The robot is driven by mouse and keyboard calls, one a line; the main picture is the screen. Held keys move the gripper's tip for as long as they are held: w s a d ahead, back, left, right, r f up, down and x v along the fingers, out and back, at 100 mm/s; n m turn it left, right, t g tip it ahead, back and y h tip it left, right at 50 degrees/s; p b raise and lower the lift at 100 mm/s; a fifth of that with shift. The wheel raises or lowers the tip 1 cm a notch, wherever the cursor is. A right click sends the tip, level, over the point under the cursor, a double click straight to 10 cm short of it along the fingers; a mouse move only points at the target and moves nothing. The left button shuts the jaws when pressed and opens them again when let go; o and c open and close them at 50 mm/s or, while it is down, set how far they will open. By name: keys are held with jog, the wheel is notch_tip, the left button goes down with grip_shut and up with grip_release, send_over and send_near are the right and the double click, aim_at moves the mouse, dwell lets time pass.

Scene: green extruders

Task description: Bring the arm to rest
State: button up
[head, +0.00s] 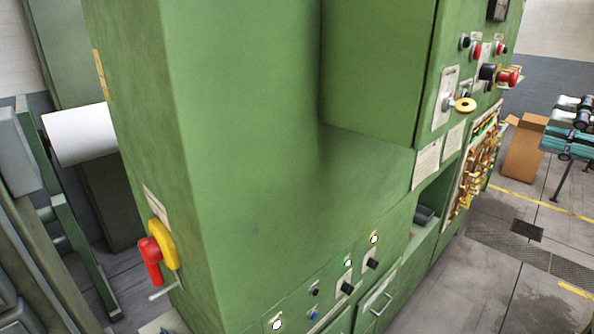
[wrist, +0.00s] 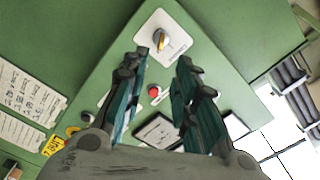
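My gripper (wrist: 163,58) shows in the wrist view, its two teal-and-dark fingers apart with a clear gap between them. Nothing is held in it. It points at a green machine panel (wrist: 220,85). Beyond the fingertips is a yellow-orange rotary switch (wrist: 162,42) on a white plate. A red button (wrist: 154,91) shows between the fingers, and dark-framed labels or displays are partly hidden behind them. I cannot tell the exact distance to the panel.
The large green machine (head: 260,130) fills the head view. A red-and-yellow handle (head: 156,252) sticks out at its left, and knobs with a red button (head: 508,77) jut out upper right.

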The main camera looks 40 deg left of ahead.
jog(key=shift+s, duration=0.1)
jog(key=s+d+f+m+t+h+b, duration=0.1)
jog(key=s+f+h+b, duration=0.3)
jog(key=f, duration=0.7)
jog(key=d+f+m+t+h+b, duration=0.1)
jog(key=f+m+b, duration=0.1)
jog(key=f+b, duration=0.65)
jog(key=s+d+f+m+h+b, duration=0.1)
jog(key=s+f+h+b, duration=0.2)
jog(key=f, duration=1.1)
jog(key=s+d+f+t+h+b, duration=0.1)
jog(key=d+f+b, duration=0.4)
jog(key=f, duration=0.5)
jog(key=s+d+f+t+h+b, duration=0.1)
jog(key=s+d+f+h+b, duration=0.2)
jog(key=f, duration=0.8)
jog(key=s+d+f+m+t+h+b, duration=0.1)
jog(key=s+d+f+h+b, duration=0.1)
jog(key=d+f+h+b, duration=0.4)
notch_tip(320, 180, down, 4)
jog(key=d+b, duration=0.2)
jog(key=b, duration=0.1)
jog(key=shift+s+f+t, duration=0.15)
jog(key=shift+s+t, duration=0.1)
jog(key=shift+t, duration=0.05)
